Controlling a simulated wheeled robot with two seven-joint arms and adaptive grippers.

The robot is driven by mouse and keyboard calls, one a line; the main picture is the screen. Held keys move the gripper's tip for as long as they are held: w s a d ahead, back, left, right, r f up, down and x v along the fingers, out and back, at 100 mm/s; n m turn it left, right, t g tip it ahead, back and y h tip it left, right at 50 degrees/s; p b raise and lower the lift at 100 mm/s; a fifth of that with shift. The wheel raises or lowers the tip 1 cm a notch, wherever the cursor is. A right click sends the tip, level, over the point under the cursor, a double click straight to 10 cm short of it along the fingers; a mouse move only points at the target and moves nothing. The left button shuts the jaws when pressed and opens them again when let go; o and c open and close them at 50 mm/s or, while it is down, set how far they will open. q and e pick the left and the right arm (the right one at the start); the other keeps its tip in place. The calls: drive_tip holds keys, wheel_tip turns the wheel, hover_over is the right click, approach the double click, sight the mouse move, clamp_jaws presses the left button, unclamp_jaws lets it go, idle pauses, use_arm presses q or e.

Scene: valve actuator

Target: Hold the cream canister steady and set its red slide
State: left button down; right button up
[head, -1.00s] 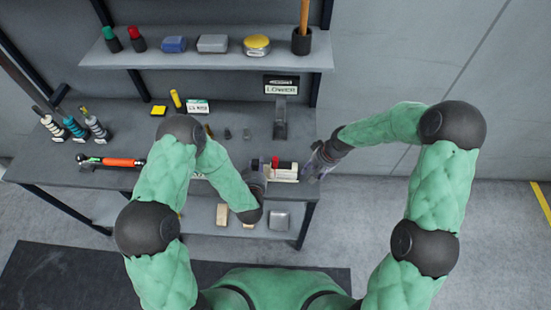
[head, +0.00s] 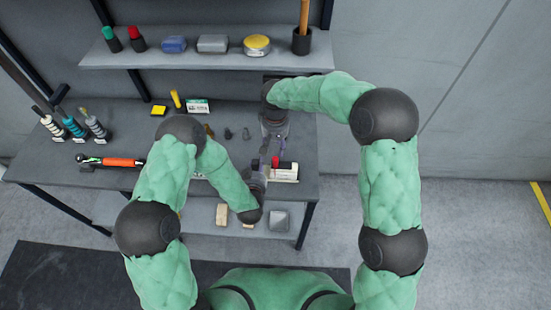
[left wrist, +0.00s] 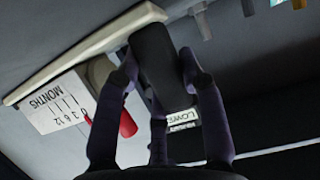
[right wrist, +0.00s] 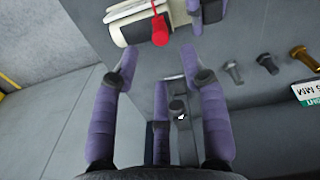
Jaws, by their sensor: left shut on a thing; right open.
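The cream canister (head: 286,174) lies near the front right of the bench, with its red slide (head: 275,163) sticking up. My left gripper (head: 258,177) is at its left end. In the left wrist view its fingers (left wrist: 158,62) are closed on a dark block-like part (left wrist: 163,68) beside the cream body (left wrist: 80,55). The red slide (left wrist: 127,124) and a white MONTHS scale (left wrist: 58,105) show there too. My right gripper (head: 274,142) is open and empty, just behind the canister. In the right wrist view the red slide (right wrist: 160,30) is beyond the open fingers (right wrist: 157,62).
Small bolts (right wrist: 233,72) stand on the bench beside my right gripper. An orange-handled tool (head: 122,162) and several bottles (head: 73,127) are at the left. A shelf (head: 200,62) with containers is above. The bench's right edge is close to the canister.

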sight(276, 159)
wheel_tip(276, 159, down, 8)
drive_tip(key=shift+f, duration=0.2)
clamp_jaws()
